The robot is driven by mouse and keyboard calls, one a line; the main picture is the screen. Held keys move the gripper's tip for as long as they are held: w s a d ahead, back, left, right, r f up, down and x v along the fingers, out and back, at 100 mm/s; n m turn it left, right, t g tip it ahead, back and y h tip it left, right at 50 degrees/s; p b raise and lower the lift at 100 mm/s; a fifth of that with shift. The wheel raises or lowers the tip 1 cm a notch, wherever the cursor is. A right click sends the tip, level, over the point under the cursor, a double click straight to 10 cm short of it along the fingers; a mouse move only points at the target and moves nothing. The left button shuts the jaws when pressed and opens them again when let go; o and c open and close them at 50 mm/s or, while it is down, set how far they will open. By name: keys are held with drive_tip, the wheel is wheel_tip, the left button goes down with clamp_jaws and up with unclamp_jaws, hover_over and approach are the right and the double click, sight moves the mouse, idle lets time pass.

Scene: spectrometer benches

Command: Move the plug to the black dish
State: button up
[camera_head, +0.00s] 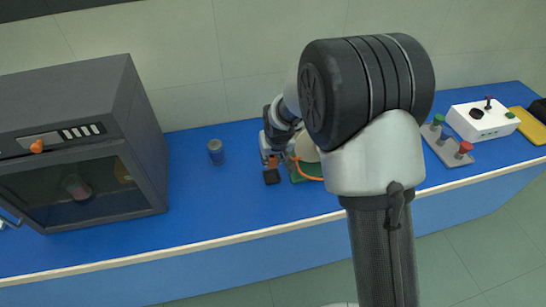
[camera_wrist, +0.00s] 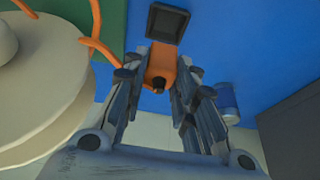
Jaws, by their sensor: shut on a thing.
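The plug (camera_wrist: 161,60) is an orange block with a dark end, between the two fingers of my gripper (camera_wrist: 160,75) in the wrist view. My gripper is shut on it. The black dish (camera_wrist: 167,22) is a small square tray on the blue bench, just beyond the plug in that view. In the head view the dish (camera_head: 271,177) lies directly in front of my gripper (camera_head: 268,157), where the arm partly hides the plug. An orange cable (camera_wrist: 103,45) runs from the upper left towards the left finger. I cannot tell whether the plug touches the dish.
A cream round body (camera_wrist: 40,85) stands on a green board (camera_head: 297,175) beside my gripper. A blue can (camera_head: 216,152) stands to the left, and a dark oven (camera_head: 140,130) farther left. A joystick box (camera_head: 482,121) is at right. The bench between can and oven is clear.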

sight(273, 168)
drive_tip(key=shift+f+b, duration=1.75)
drive_tip(key=shift+f, duration=1)
drive_tip(key=shift+s+f+b, duration=0.1)
drive_tip(key=shift+f+b, duration=0.5)
drive_tip(key=o, duration=0.7)
drive_tip(key=shift+o, duration=0.2)
drive_tip(key=shift+r, duration=0.1)
drive_tip(key=p+v, duration=0.6)
drive_tip(key=v, duration=0.5)
drive_tip(key=shift+s, duration=0.1)
